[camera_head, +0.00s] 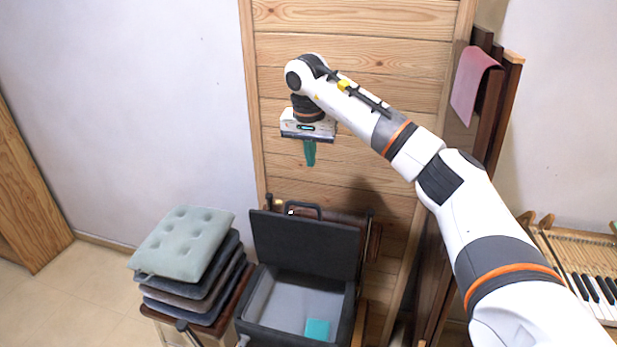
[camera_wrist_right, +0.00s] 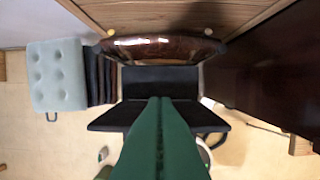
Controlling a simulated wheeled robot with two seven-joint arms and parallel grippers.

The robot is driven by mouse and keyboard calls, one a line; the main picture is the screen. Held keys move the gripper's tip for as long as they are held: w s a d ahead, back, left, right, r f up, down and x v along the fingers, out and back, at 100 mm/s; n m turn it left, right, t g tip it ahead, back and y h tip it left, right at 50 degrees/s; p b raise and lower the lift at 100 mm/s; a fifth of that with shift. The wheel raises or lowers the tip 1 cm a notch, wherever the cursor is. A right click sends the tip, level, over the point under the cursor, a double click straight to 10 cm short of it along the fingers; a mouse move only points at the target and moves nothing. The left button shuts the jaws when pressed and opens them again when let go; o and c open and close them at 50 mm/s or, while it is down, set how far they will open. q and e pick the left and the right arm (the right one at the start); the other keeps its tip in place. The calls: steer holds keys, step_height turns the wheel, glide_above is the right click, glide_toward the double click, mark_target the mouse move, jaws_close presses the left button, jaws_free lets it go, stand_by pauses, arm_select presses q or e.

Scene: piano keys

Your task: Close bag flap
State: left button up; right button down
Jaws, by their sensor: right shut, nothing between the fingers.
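A dark bag (camera_head: 243,329) stands open at the bottom centre of the head view. Its flap (camera_head: 305,243) is raised upright at the back, with a handle on top. The inside is light grey and holds a small teal item (camera_head: 317,329). My right gripper (camera_head: 309,163) is shut and empty, pointing down above the flap and apart from it. In the wrist view the green fingers (camera_wrist_right: 160,105) are together, with a dark part of the bag (camera_wrist_right: 110,118) below and behind them. My left gripper is in neither view.
A stack of cushions (camera_head: 184,243) stands left of the bag. A wooden panel wall (camera_head: 355,110) rises behind. A dark wooden frame with a pink cloth (camera_head: 471,85) is at the right, and piano keys (camera_head: 597,292) are at the far right. The floor at left (camera_head: 85,285) is clear.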

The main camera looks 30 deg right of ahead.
step_height(320, 180, down, 8)
steer(key=d+f+p, duration=0.1)
steer(key=p, duration=0.1)
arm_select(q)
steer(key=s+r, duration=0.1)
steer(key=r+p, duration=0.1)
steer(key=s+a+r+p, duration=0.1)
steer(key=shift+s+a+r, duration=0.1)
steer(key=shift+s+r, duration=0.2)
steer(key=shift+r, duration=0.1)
arm_select(e)
steer(key=s+a, duration=0.1)
steer(key=s+a+r, duration=0.1)
steer(key=a, duration=0.1)
steer(key=shift+s+a, duration=0.1)
steer(key=shift+s, duration=0.25)
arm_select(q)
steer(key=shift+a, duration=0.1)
